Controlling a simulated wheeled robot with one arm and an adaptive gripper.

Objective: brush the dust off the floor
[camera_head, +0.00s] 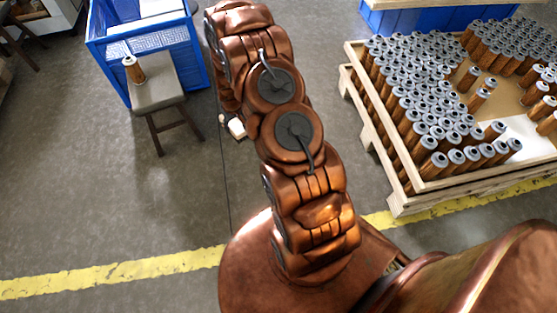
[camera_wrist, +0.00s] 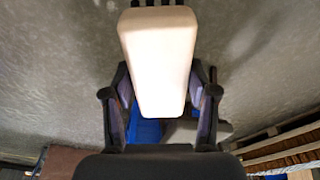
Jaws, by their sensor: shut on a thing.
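My gripper (camera_wrist: 158,76) is shut on a pale cream brush block in the wrist view. The brush (camera_wrist: 158,45) lies between the two dark fingers, with dark bristles just showing at the top edge. In the head view a pale end of the brush (camera_head: 237,128) shows just left of my arm, which hides most of the gripper. The grey floor (camera_head: 190,210) spreads below and around. I cannot make out distinct dust on it. Whether the bristles touch the floor cannot be told.
A stool (camera_head: 158,95) with one filter cartridge (camera_head: 134,69) stands at upper left, beside a blue crate (camera_head: 192,60). A wooden pallet box (camera_head: 400,193) with many cartridges is at right. A yellow line (camera_head: 120,271) crosses the floor.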

